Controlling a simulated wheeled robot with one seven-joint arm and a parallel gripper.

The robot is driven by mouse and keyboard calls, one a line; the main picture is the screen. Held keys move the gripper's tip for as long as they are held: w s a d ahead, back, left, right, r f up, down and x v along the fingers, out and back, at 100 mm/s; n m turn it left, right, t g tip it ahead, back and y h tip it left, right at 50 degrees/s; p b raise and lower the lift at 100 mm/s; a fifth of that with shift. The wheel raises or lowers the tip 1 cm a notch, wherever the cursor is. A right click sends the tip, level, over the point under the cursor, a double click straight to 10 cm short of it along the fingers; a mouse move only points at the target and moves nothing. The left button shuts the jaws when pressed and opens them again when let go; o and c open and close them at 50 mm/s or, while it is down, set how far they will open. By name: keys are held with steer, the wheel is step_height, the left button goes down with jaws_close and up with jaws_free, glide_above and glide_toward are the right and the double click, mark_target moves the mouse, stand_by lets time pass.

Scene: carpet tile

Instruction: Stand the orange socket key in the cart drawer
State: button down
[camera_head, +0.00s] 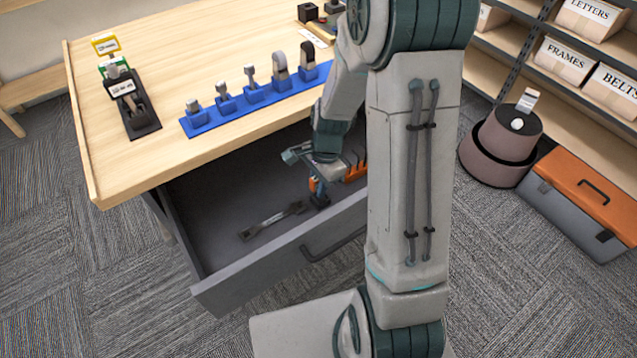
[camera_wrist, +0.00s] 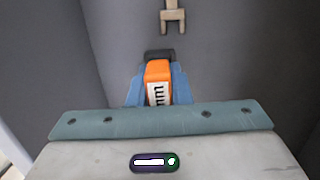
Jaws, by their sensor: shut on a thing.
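The orange socket key (camera_wrist: 157,72) with a white label is between the blue fingers of my gripper (camera_wrist: 152,88) in the wrist view. My gripper is shut on it. In the head view my gripper (camera_head: 319,186) is inside the open cart drawer (camera_head: 205,235), and a little of the orange key (camera_head: 312,184) shows beside the fingers. A dark piece (camera_wrist: 160,54) shows at the key's far end in the wrist view. I cannot tell whether it is part of the key or a holder, nor whether the key touches the drawer floor.
A grey wrench (camera_head: 270,220) lies on the drawer floor. Orange pieces (camera_head: 356,170) stand in the drawer to the right, partly behind my arm. The wooden worktop (camera_head: 160,60) above holds a blue socket rack (camera_head: 255,98). The drawer's left part is clear.

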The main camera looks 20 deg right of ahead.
steer(key=c, duration=1.3)
jaws_free()
steer(key=shift+o, duration=0.2)
step_height(320, 180, up, 14)
steer(key=d+p, duration=0.1)
steer(key=d, duration=0.1)
steer(key=shift+w+p, duration=0.3)
steer(key=s+a+r+n+t+h+p, duration=0.1)
steer(key=s+r+n+t+p, duration=0.2)
steer(key=s+r+n, duration=0.9)
steer(key=shift+s+a+r+n+h+p, duration=0.3)
steer(key=shift+s+n+h+p, duration=0.1)
steer(key=shift+s+n+p, duration=0.65)
